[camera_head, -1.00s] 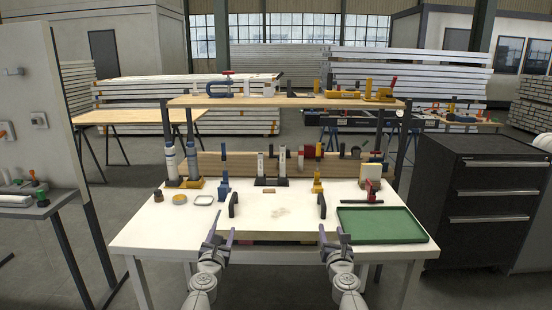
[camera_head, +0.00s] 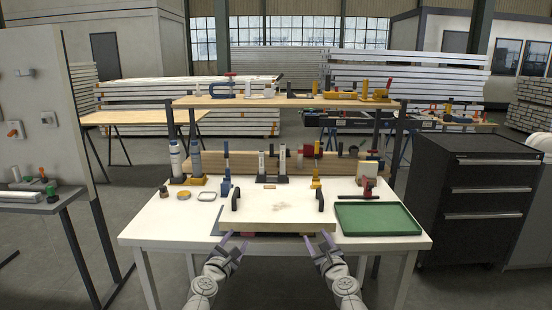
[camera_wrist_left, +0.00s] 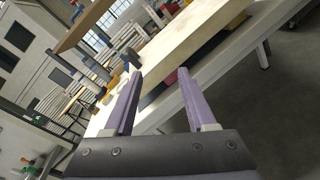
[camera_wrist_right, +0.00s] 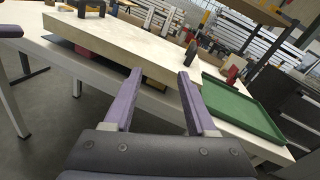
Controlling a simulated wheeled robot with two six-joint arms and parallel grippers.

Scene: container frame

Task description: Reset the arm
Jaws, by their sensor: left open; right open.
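My left gripper (camera_head: 232,242) is open and empty, just in front of the table's near edge. It also shows open in the left wrist view (camera_wrist_left: 160,72). My right gripper (camera_head: 317,240) is open and empty in front of the same edge, further right. It shows open in the right wrist view (camera_wrist_right: 160,72). Both arms come up from the bottom of the head view. Neither gripper visibly touches anything. A pale wooden board (camera_head: 277,211) with two black upright handles lies at the front of the table, just beyond the fingertips.
The white table (camera_head: 165,226) holds a green tray (camera_head: 378,219) at right. Clamps and small dishes stand behind the board, under a wooden shelf (camera_head: 285,102). Red shows beneath the board in the right wrist view. A dark drawer cabinet (camera_head: 478,190) stands at right, a side bench (camera_head: 38,204) at left.

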